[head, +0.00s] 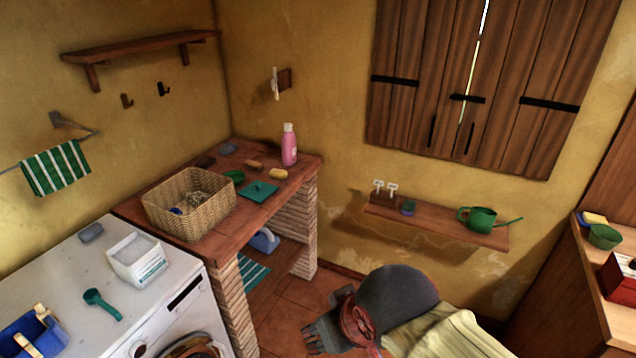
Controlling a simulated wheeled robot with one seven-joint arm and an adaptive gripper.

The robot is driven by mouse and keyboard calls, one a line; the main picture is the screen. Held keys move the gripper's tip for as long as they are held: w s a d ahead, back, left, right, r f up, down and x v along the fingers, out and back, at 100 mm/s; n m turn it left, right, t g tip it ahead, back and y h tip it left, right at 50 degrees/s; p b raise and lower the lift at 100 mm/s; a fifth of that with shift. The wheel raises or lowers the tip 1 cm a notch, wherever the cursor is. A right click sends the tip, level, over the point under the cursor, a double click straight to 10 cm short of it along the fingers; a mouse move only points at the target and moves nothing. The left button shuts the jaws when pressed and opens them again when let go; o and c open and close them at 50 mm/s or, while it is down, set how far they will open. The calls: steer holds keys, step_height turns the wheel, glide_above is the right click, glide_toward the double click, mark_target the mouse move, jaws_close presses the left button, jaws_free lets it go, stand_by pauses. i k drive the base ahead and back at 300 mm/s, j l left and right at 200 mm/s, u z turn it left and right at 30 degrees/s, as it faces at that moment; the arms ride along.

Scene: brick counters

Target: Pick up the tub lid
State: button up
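A flat teal square with a small raised grip on top, which looks like the tub lid (259,191), lies on the wooden top of the brick counter (222,240), right of the wicker basket. The open white tub (138,259), with pale contents, stands on the white washing machine. My gripper (318,342) is low in the picture, in front of the counter and to the right of the washing machine, well apart from the lid. Its dark ridged end shows, but its finger opening is unclear. Nothing is seen held in it.
The wicker basket (190,204) stands left of the lid. A yellow sponge or soap (278,174), brown brush (254,165) and pink bottle (289,145) are behind it. A teal scoop (101,303) lies on the washing machine (60,275). A wall shelf (440,225) holds a green watering can (480,218).

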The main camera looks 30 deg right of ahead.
mark_target(257, 191)
steer(key=z, duration=0.2)
steer(key=i+l+u, duration=0.1)
steer(key=i+l, duration=0.45)
steer(key=i, duration=0.35)
steer(key=i+l+u, duration=0.15)
steer(key=i+l, duration=0.5)
steer(key=i, duration=0.2)
steer(key=i+l+u, duration=0.1)
steer(key=i+l, duration=0.6)
steer(key=i, duration=0.1)
